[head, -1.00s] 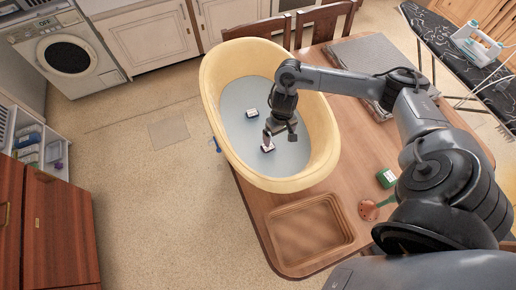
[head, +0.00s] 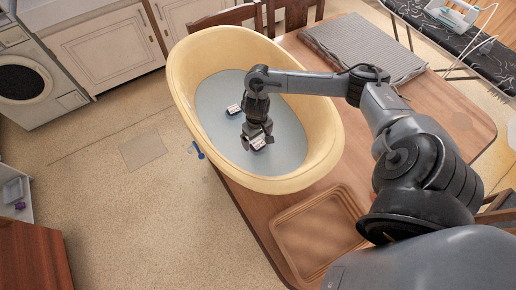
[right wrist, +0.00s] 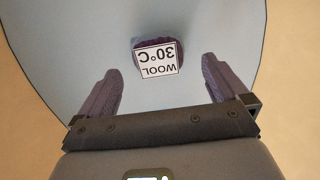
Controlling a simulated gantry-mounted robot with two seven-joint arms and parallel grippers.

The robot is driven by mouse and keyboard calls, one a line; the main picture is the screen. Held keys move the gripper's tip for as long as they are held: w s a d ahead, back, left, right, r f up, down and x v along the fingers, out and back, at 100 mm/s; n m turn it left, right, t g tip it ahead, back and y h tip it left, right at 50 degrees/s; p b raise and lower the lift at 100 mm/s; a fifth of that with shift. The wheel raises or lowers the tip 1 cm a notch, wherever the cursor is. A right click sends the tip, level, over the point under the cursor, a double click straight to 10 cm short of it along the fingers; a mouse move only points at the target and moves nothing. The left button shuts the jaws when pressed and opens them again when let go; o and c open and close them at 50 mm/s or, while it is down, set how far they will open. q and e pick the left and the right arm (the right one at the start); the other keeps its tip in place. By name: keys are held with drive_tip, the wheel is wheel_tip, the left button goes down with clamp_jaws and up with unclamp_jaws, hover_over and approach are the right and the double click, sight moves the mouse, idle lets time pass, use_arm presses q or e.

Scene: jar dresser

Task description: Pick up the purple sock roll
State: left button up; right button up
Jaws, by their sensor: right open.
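The purple sock roll (right wrist: 146,41) is a small dark purple bundle with a white label reading WOOL 30°C in the right wrist view. It lies on the pale blue-grey floor of the cream tub (head: 185,78). My right gripper (head: 257,137) is open and points down into the tub. In the right wrist view its two fingers (right wrist: 161,70) are spread, with the roll ahead in the gap between them and no contact visible. My left gripper is not in view.
The tub's high wall surrounds my gripper. An empty brown tray (head: 290,262) sits on the wooden table (head: 237,203). A grey ribbed mat (head: 365,50) lies at the back.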

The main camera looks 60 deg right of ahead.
sight(258, 143)
drive_tip(key=shift+s+f+b, duration=0.2)
drive_tip(key=shift+f+b, duration=0.7)
drive_tip(key=shift+f, duration=2.25)
drive_tip(key=c, duration=0.8)
drive_tip(key=shift+r, duration=0.15)
drive_tip(key=shift+r, duration=0.5)
wheel_tip(258, 143, up, 3)
drive_tip(key=shift+r+p, duration=0.2)
drive_tip(key=shift+p, duration=0.65)
drive_tip(key=s+a+r+p, duration=0.25)
drive_tip(key=s+r, duration=0.35)
drive_tip(key=s, duration=0.4)
drive_tip(key=r+p, duration=0.5)
drive_tip(key=s+r+p, duration=0.1)
drive_tip(key=r+p, duration=0.9)
drive_tip(key=shift+s+r+p, duration=0.2)
drive_tip(key=shift+r+p, duration=0.05)
drive_tip(key=shift+p, duration=0.1)
